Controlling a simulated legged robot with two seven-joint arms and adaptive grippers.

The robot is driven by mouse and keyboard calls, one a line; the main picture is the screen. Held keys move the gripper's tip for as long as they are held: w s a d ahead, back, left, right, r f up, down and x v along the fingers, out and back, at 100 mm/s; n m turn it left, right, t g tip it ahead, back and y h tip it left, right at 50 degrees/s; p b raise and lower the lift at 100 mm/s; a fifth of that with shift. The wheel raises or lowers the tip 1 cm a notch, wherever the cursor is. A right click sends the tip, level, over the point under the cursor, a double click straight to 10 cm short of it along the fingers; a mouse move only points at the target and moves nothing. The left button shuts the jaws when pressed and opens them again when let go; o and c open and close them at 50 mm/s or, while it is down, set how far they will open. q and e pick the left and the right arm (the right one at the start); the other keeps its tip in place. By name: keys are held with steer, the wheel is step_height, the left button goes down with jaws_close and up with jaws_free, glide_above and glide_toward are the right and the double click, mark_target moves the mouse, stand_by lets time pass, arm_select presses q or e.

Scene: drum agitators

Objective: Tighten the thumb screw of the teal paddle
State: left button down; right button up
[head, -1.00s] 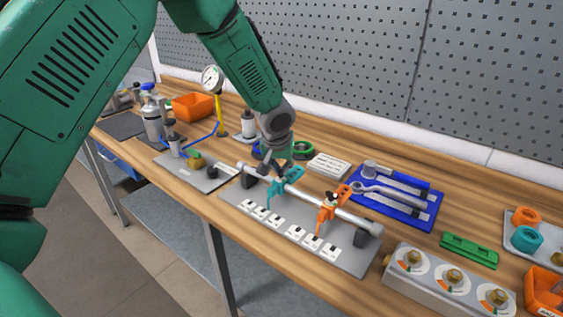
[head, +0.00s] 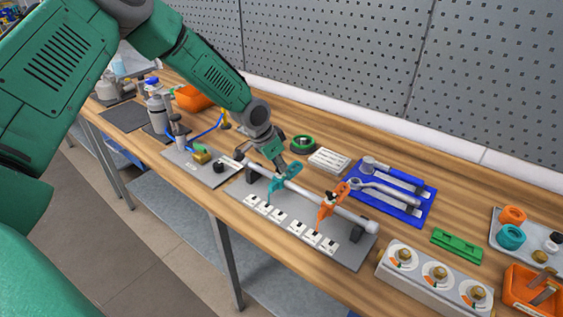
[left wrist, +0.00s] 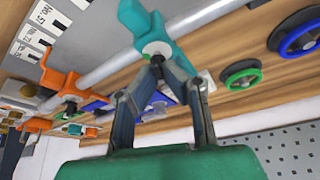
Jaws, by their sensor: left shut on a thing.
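The teal paddle (head: 280,188) sits on a white shaft (head: 318,202) that runs across a grey base plate (head: 262,222). In the left wrist view the teal paddle (left wrist: 150,28) shows a thumb screw (left wrist: 156,49) on the side facing my gripper. My left gripper (head: 279,168) is at the upper side of this paddle. In the left wrist view its fingertips (left wrist: 157,62) come together on the thumb screw and partly hide it. An orange paddle (head: 331,207) is on the same shaft to the right. My right gripper is not in view.
White numbered labels (head: 290,229) line the plate's front. A blue tool tray (head: 393,190), a white block (head: 329,161) and a green ring (head: 302,143) lie behind. A box with dials (head: 434,273) stands at right. A perforated panel (head: 340,60) closes off the back.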

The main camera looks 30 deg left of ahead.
arm_select(q)
steer(key=shift+s+f+m+g, duration=0.3)
steer(key=shift+s+f+m, duration=0.1)
steer(key=shift+m, duration=0.1)
steer(key=c, duration=1.8)
jaws_free()
steer(key=shift+a, duration=0.1)
steer(key=shift+o, duration=0.4)
steer(key=shift+w+r, duration=0.1)
steer(key=shift+r, duration=0.1)
steer(key=shift+a, duration=0.1)
steer(key=shift+w+r, duration=0.1)
steer(key=shift+r, duration=0.25)
steer(key=v, duration=1.1)
steer(key=shift+s+a, duration=0.25)
steer(key=shift+a, duration=0.1)
